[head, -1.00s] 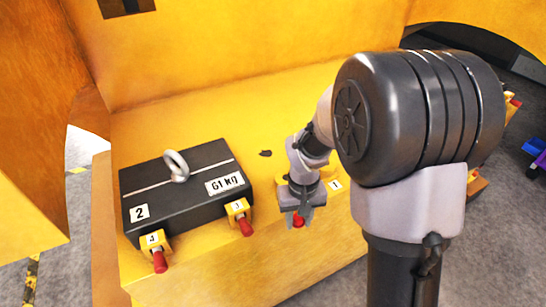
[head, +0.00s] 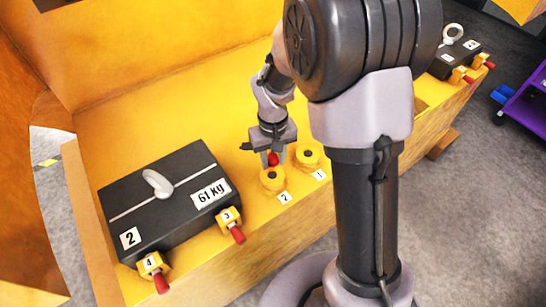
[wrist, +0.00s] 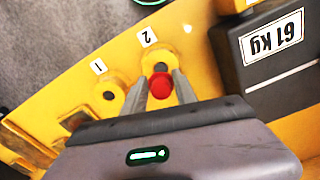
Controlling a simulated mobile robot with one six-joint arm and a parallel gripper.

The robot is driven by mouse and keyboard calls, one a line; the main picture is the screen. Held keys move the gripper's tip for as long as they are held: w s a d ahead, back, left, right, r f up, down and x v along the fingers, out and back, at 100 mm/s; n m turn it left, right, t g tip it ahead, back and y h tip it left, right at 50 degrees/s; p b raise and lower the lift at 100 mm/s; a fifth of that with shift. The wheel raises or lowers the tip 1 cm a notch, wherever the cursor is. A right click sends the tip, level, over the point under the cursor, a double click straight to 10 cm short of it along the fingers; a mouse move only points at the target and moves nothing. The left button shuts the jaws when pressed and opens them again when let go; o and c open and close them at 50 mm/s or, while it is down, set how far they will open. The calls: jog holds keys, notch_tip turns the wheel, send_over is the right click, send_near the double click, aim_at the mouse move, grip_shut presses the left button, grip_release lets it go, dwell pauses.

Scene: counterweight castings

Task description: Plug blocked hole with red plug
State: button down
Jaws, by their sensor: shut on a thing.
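My gripper (head: 274,157) is shut on a red plug (head: 273,160), which also shows between the fingers in the wrist view (wrist: 160,88). In the head view the plug is right behind the round yellow boss labelled 2 (head: 271,182). In the wrist view the plug and fingertips overlap the edge of boss 2 (wrist: 160,57). I cannot tell whether they touch it. The yellow boss labelled 1 (head: 308,158) stands just to the right and also shows in the wrist view (wrist: 107,98). Both bosses have dark centres. I cannot tell which hole is blocked.
A black 61 kg weight (head: 165,205) with a ring on top lies left of the gripper. Yellow blocks labelled 3 (head: 229,217) and 4 (head: 150,263) hold red-ended pins at the front edge. Another black weight (head: 455,52) sits far right.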

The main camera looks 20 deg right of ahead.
aim_at(273, 163)
jog(key=shift+f+b, duration=1.4)
jog(key=shift+f, duration=0.75)
jog(key=shift+f+b, duration=0.9)
jog(key=shift+f, duration=0.1)
jog(key=c, duration=0.9)
grip_release()
notch_tip(273, 163, up, 17)
jog(key=p, duration=0.5)
jog(key=shift+r, duration=0.2)
